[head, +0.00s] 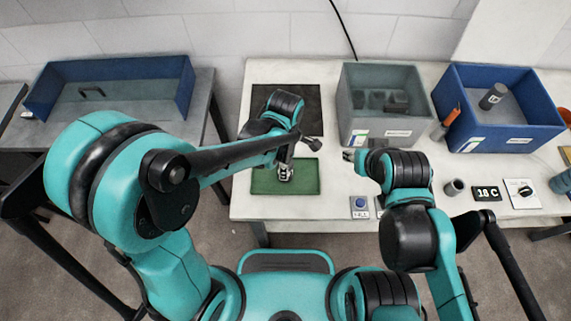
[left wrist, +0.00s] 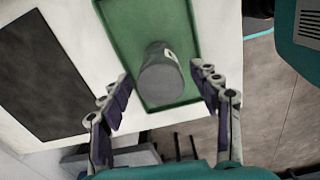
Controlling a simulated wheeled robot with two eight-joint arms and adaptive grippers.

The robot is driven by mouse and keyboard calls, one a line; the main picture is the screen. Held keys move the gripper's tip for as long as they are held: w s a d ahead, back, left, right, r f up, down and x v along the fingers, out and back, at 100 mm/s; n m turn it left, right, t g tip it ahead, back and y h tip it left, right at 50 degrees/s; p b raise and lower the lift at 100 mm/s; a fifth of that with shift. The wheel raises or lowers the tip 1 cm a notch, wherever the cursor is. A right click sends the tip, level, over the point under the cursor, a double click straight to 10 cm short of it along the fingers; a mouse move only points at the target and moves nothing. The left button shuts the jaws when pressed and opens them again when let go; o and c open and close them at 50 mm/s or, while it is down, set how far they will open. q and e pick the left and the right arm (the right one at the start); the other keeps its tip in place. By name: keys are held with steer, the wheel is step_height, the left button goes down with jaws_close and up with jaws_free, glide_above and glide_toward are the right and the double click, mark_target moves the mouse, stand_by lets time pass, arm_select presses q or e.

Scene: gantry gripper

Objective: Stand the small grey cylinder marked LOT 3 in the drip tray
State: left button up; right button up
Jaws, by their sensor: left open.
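The green drip tray (head: 308,187) lies at the front left of the white table; it also shows in the left wrist view (left wrist: 118,22). A small grey cylinder (left wrist: 160,80) is within the tray's outline, looking upright, with a pale label on its side whose text I cannot read. My left gripper (left wrist: 168,97) is open, its fingers on either side of the cylinder with visible gaps. In the head view the left gripper (head: 285,173) is over the tray and hides the cylinder. My right gripper (head: 349,155) is right of the tray, its jaw state unclear.
A grey bin (head: 375,132) and a blue bin (head: 500,138) stand at the back; the blue one holds another labelled grey cylinder (head: 493,96). A dark mat (head: 311,98) lies behind the tray.

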arm_select(q)
step_height(320, 180, up, 8)
steer(key=shift+f+p, duration=0.15)
steer(key=shift+p, duration=0.9)
steer(key=s+a+r+m+t, duration=0.2)
steer(key=a+r+m+t, duration=0.1)
steer(key=a+m, duration=0.5)
steer(key=s+a+r+m+t, duration=0.3)
steer(key=a+r+m+t, duration=0.1)
steer(key=a+m, duration=0.4)
steer(key=shift+a+r+m, duration=0.4)
steer(key=shift+a+r, duration=0.35)
steer(key=shift+a, duration=0.05)
